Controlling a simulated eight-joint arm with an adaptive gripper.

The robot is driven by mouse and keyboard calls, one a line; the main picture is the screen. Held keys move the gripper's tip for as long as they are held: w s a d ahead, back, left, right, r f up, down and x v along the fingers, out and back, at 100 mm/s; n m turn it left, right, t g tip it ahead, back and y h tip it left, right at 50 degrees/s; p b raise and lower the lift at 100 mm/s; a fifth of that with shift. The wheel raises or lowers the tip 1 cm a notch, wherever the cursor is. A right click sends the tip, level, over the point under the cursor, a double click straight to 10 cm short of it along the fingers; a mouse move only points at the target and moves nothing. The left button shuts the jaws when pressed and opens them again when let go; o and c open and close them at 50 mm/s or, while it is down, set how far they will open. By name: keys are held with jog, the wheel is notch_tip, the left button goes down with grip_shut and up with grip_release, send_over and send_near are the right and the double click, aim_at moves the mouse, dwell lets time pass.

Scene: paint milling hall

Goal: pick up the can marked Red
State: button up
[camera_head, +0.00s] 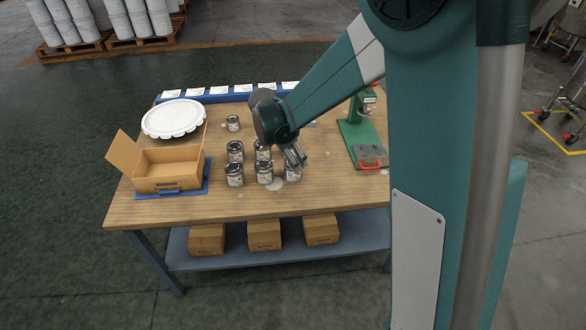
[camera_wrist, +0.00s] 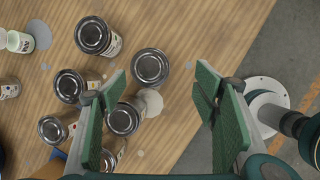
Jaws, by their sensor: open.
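Several dark-lidded metal cans with pale labels stand upright in a cluster on the wooden table. In the head view they include a front left can (camera_head: 234,175), a front middle can (camera_head: 264,173), a back left can (camera_head: 235,152) and a front right can (camera_head: 292,173) partly behind my gripper (camera_head: 294,155). No label is readable as Red. In the wrist view my open, empty gripper (camera_wrist: 160,74) is above the cluster. One can (camera_wrist: 150,67) shows between its fingertips; another can (camera_wrist: 125,118) is beside the left finger, which hides part of the cluster.
An open cardboard box (camera_head: 170,182) and a white round lid (camera_head: 173,118) are at the table's left. A green press-like stand (camera_head: 357,132) is at right. White cards (camera_head: 219,90) line the back. A smaller container (camera_head: 233,124) stands apart behind the cans.

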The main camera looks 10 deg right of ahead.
aim_at(287, 165)
jog(key=shift+w+a+f+n+p, duration=0.2)
jog(key=shift+w+a+f+n, duration=0.25)
jog(key=shift+f, duration=0.25)
jog(key=shift+w+a+f+n+p, duration=0.15)
jog(key=shift+w+a+f+n, duration=0.3)
jog(key=shift+f, duration=0.2)
jog(key=shift+d+f, duration=0.1)
jog(key=shift+d, duration=0.05)
jog(key=shift+x, duration=1.15)
jog(key=shift+f, duration=0.1)
jog(key=shift+d+b+x, duration=0.1)
jog(key=shift+b+x, duration=0.25)
jog(key=shift+x, duration=0.9)
jog(key=shift+d+b+x, duration=0.15)
jog(key=shift+b+x, duration=0.15)
jog(key=shift+x, duration=1)
jog(key=c, duration=1.1)
jog(key=shift+r, duration=0.3)
jog(key=shift+c, duration=0.2)
